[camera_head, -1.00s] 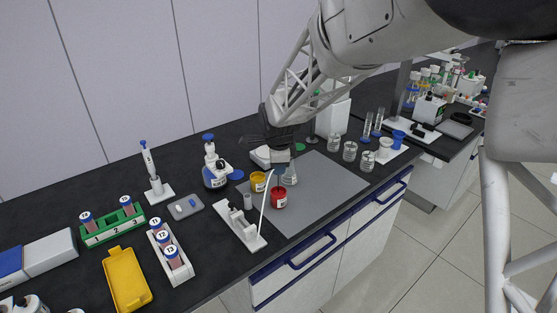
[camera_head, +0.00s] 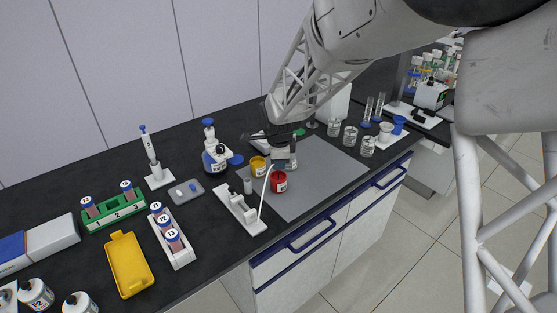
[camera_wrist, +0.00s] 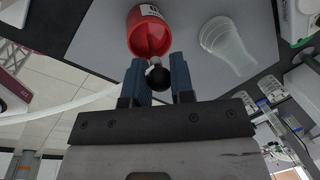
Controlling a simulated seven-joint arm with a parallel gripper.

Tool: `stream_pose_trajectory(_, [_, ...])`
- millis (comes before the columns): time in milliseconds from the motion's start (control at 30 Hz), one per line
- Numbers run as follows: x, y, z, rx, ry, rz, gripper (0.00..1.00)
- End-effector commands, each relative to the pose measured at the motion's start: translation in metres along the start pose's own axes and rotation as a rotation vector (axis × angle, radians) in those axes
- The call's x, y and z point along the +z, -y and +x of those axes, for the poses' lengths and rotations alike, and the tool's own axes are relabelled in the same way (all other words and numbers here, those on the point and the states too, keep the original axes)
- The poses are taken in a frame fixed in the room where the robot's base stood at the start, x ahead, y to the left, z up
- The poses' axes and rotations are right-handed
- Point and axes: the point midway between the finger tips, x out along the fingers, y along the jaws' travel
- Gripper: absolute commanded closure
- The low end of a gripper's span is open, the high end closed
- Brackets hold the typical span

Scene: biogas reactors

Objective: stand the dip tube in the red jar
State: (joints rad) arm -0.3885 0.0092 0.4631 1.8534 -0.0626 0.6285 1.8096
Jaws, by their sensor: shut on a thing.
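The red jar (camera_head: 279,182) stands upright on the grey mat, its mouth open, with a white label. In the wrist view the red jar (camera_wrist: 149,32) lies just beyond my fingertips. My gripper (camera_head: 283,161) is above the jar, pointing down. In the wrist view my gripper (camera_wrist: 157,78) has its blue fingers closed on the black ball end of the dip tube (camera_wrist: 157,77). A short shaft runs from the ball toward the jar's mouth. I cannot tell how far the tube is inside. In the head view the held tube is mostly hidden.
A yellow jar (camera_head: 258,166) stands close left of the red jar. A white stand (camera_head: 238,208) with a thin white curved rod is in front. A clear flask (camera_wrist: 228,45) is beside the jar. The mat's front right (camera_head: 315,190) is free.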

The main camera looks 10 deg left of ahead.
Motion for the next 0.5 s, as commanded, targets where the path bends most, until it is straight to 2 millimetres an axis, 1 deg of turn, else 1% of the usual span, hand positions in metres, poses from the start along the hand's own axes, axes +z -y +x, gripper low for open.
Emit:
stream_pose_trajectory(100, [0.0, 0.0, -0.0001, 0.0, 0.0, 0.0, 1.0])
stream_pose_trajectory(133, [0.0, 0.0, -0.0001, 0.0, 0.0, 0.0, 0.74])
stream_pose_trajectory(300, [0.0, 0.0, -0.0001, 0.0, 0.0, 0.0, 0.48])
stream_pose_trajectory(500, [0.0, 0.0, -0.0002, 0.0, 0.0, 0.0, 0.48])
